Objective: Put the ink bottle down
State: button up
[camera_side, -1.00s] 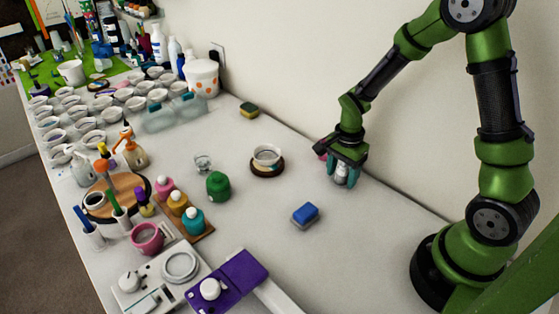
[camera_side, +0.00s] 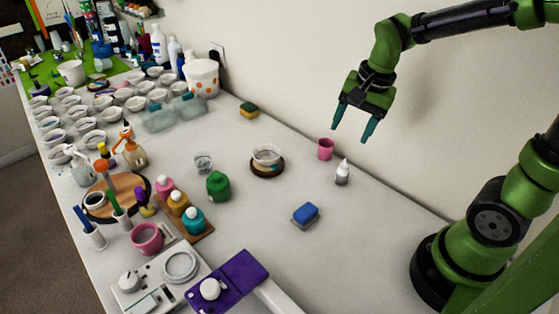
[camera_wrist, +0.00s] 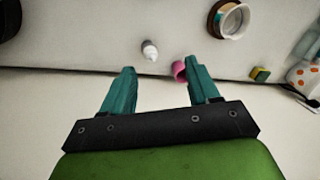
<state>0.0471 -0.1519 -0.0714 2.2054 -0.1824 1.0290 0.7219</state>
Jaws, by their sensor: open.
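The ink bottle (camera_side: 342,172) is small and white with a pointed tip and a dark band low down. It stands upright on the white table near the wall, to the right of a pink cup. It also shows in the wrist view (camera_wrist: 149,50), apart from my fingers. My gripper (camera_side: 352,128) is raised above and behind the bottle, with its two teal fingers spread and nothing between them. In the wrist view my gripper (camera_wrist: 160,82) is also open and empty.
The pink cup (camera_side: 325,149) stands close to the bottle. A blue sponge (camera_side: 305,214), a white cup on a dark coaster (camera_side: 267,158) and a green bottle (camera_side: 218,186) stand nearby. Many cups crowd the left.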

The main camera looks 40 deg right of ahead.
jog(key=s+a+r+n+t+y, duration=0.1)
jog(key=s+a+r+n+t, duration=0.3)
jog(key=n, duration=0.5)
jog(key=shift+s+a+r+t, duration=0.3)
jog(key=shift+s+a+r, duration=0.45)
jog(key=shift+s+r, duration=0.7)
